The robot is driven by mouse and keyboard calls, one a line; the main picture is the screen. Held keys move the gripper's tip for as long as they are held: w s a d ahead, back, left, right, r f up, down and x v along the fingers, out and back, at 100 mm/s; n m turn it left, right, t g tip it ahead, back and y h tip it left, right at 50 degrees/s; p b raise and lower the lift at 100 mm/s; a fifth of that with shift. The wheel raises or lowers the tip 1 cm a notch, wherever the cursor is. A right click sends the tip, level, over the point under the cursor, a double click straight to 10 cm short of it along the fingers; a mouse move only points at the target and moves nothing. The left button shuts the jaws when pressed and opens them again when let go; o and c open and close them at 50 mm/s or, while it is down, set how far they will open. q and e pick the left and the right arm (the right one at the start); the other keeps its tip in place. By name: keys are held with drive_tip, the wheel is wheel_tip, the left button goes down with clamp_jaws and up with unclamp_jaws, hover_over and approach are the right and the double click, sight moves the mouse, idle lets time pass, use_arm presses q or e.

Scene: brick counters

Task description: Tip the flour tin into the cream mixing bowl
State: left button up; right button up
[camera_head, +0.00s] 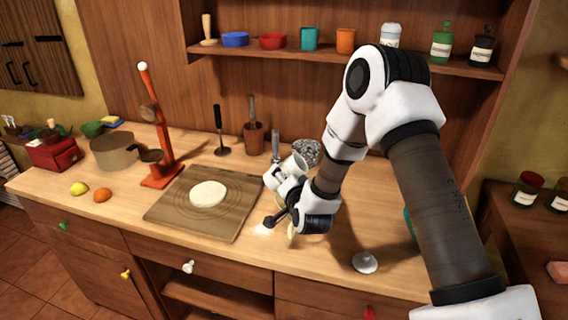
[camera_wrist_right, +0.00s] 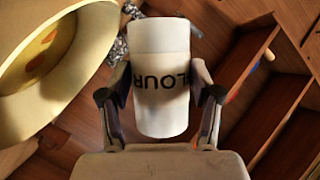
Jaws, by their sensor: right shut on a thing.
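My right gripper (camera_head: 280,184) is shut on the white flour tin (camera_wrist_right: 160,75), with one finger on each side of it in the right wrist view. Dark lettering reading "LOUR" shows on the tin's side. In the head view the tin (camera_head: 294,166) looks tilted, held above the counter. The cream mixing bowl (camera_wrist_right: 75,88) is close beside the tin at the left of the wrist view, with yellow and orange patches inside. In the head view my gripper and forearm hide most of the bowl. My left gripper is not in view.
A board (camera_head: 172,213) with flat dough (camera_head: 208,194) lies left of my gripper. Behind are a grey speckled object (camera_head: 306,151) and a utensil pot (camera_head: 254,138). An orange stand (camera_head: 160,135) and a pot (camera_head: 114,152) are further left.

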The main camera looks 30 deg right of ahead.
drive_tip(key=n+g+p, duration=0.1)
drive_tip(key=p, duration=0.1)
drive_tip(key=n+g+h+p, duration=0.1)
drive_tip(key=p, duration=0.1)
drive_tip(key=s+d+n+p, duration=0.1)
drive_tip(key=n+p, duration=0.1)
drive_tip(key=p, duration=0.1)
drive_tip(key=shift+d+r+g, duration=0.1)
drive_tip(key=shift+r+g, duration=0.15)
drive_tip(key=shift+g, duration=0.15)
drive_tip(key=shift+s+d+f+n+g+h+p, duration=0.15)
drive_tip(key=shift+n+g+h+p, duration=0.15)
drive_tip(key=shift+n+h+p, duration=0.2)
drive_tip(key=shift+f, duration=0.2)
